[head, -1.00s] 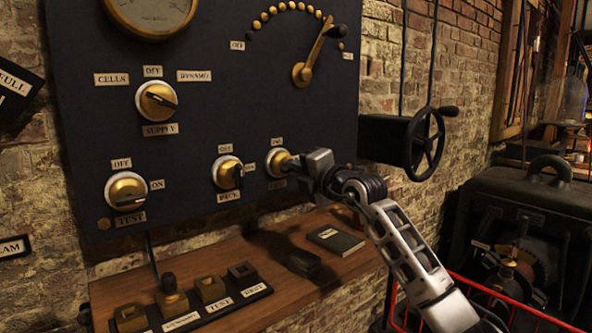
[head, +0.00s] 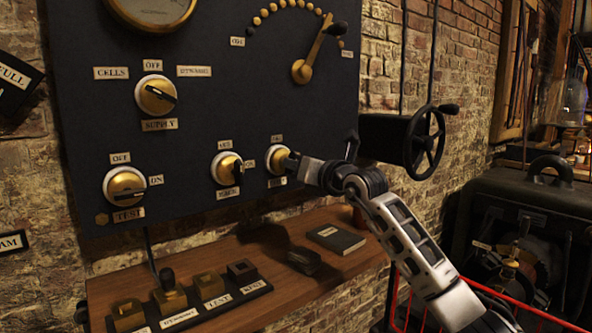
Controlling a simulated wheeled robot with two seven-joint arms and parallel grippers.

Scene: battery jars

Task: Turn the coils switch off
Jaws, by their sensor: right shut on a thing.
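A brass rotary switch (head: 276,160) with a white ring sits at the lower right of the dark panel (head: 215,120). The small label above it seems to read OFF; the label below it is partly hidden and I cannot read it. My right gripper (head: 291,162) reaches in from the right and is shut on this switch's knob. The gripper hides the knob's handle, so I cannot tell which way it points. My left gripper is not in view.
Close on the left is another rotary switch (head: 226,169); TEST (head: 125,187) and SUPPLY (head: 156,95) switches sit farther left. A brass lever (head: 312,52) is above. A black handwheel (head: 424,143) stands out at right. The wooden shelf (head: 225,250) below holds a dark book (head: 335,239).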

